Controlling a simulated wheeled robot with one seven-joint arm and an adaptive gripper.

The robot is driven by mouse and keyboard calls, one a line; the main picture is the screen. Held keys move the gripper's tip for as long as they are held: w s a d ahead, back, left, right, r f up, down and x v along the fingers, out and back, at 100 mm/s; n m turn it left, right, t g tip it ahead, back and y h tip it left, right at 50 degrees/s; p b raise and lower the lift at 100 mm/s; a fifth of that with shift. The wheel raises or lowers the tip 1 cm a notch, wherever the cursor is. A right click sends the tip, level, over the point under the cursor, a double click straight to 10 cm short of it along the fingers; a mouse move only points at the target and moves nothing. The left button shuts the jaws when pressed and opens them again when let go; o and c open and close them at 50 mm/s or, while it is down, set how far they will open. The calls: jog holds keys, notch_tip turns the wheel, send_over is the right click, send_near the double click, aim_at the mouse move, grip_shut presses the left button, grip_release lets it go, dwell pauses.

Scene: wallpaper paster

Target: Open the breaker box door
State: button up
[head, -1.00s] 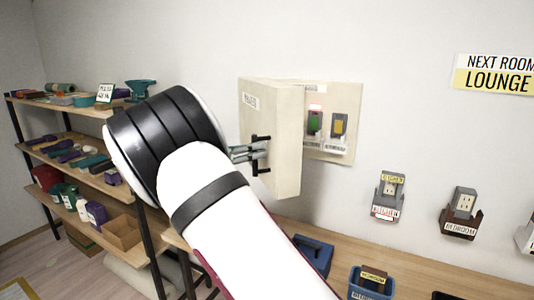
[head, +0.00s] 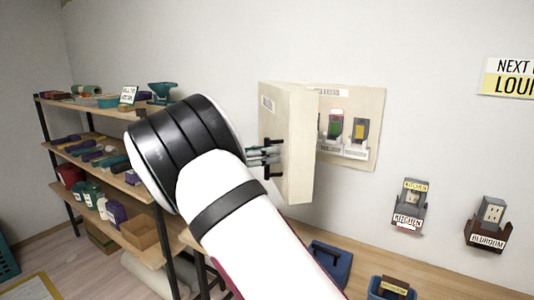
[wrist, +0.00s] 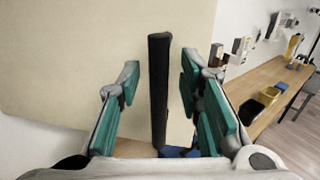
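The beige breaker box (head: 370,150) is on the wall, and its door (head: 300,150) stands partly open, swung out toward me. A green and a yellow switch show inside it. A black bar handle (head: 267,173) is on the door's outer face. My gripper (head: 260,156) is at this handle. In the wrist view the handle (wrist: 160,90) stands upright between the two teal fingers of my gripper (wrist: 160,82), with a gap visible on both sides. The fingers are apart. The door face (wrist: 75,60) fills the upper left there. My arm hides the area below the door's left side.
A wooden shelf (head: 100,180) with bins and tools stands at left. A wooden counter (head: 370,258) runs under the box, holding a blue tray (head: 330,262). Outlets labelled kitchen (head: 411,205) and bedroom (head: 488,222) are on the wall at right.

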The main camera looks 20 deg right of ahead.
jog(key=a, duration=1.2)
jog(key=shift+s, duration=0.25)
